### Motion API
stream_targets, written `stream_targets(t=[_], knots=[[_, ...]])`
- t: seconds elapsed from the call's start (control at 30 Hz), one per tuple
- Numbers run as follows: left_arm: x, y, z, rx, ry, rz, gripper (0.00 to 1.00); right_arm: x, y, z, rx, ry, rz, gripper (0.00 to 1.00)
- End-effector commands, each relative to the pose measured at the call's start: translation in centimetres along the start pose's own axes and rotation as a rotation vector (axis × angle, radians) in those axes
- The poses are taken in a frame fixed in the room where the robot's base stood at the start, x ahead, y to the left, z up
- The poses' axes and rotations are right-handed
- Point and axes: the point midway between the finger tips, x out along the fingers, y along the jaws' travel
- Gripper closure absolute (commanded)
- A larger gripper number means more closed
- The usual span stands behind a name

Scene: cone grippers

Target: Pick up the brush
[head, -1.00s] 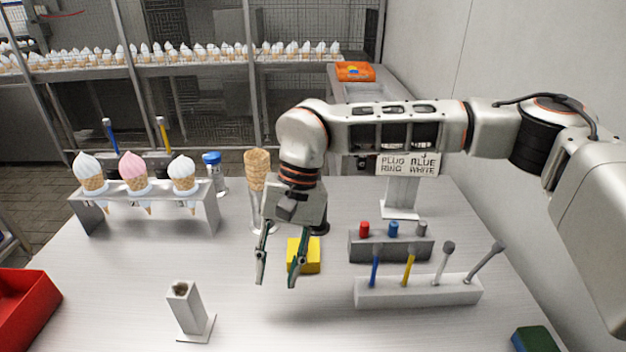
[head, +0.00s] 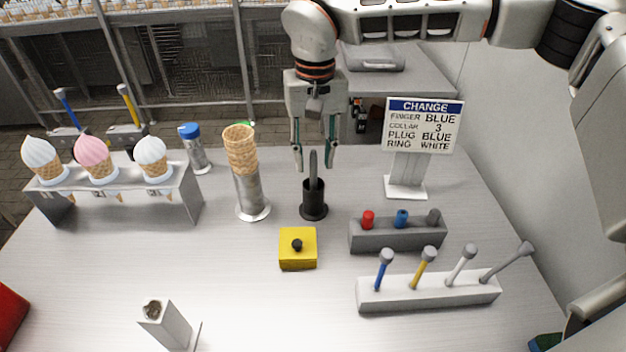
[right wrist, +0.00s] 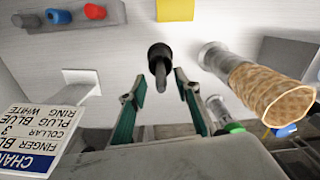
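The brush stands upright in a black round holder (head: 314,207) at the back middle of the table. Only its grey handle (head: 313,170) shows; its lower end is hidden in the holder. My right gripper (head: 314,166) is open and empty, pointing down, with its fingertips on either side of the handle's upper part in the head view. In the right wrist view the handle (right wrist: 161,76) and holder (right wrist: 159,54) lie ahead, between and beyond the open fingertips (right wrist: 159,92). I cannot tell whether either finger touches the handle. My left gripper is not in view.
A waffle cone stack (head: 241,150) stands close left of the holder, a yellow block with a black knob (head: 297,249) in front. A sign (head: 424,126), a grey plug block (head: 395,237) and a white tool rack (head: 428,292) stand right. An ice-cream rack (head: 120,187) stands left.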

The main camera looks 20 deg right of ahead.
Motion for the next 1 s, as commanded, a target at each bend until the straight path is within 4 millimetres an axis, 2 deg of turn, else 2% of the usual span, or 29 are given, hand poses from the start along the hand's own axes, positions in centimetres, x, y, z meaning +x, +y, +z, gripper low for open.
stream_targets(t=[0.27,0.53,0.57,0.67,1.0], knots=[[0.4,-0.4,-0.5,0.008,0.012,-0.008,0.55,4.1,-0.1,0.2,-0.001,-0.004,0.0,0.68],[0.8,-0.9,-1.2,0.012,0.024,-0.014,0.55,4.4,-0.1,0.2,0.0,0.0,-0.001,0.68],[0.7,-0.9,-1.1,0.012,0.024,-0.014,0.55,4.4,-0.1,0.2,0.0,0.0,-0.001,0.73],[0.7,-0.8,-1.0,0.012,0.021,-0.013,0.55,4.4,-0.1,0.2,0.0,0.0,-0.001,0.99],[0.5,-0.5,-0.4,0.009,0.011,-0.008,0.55,4.4,-0.2,0.2,0.0,0.0,-0.001,1.0]])
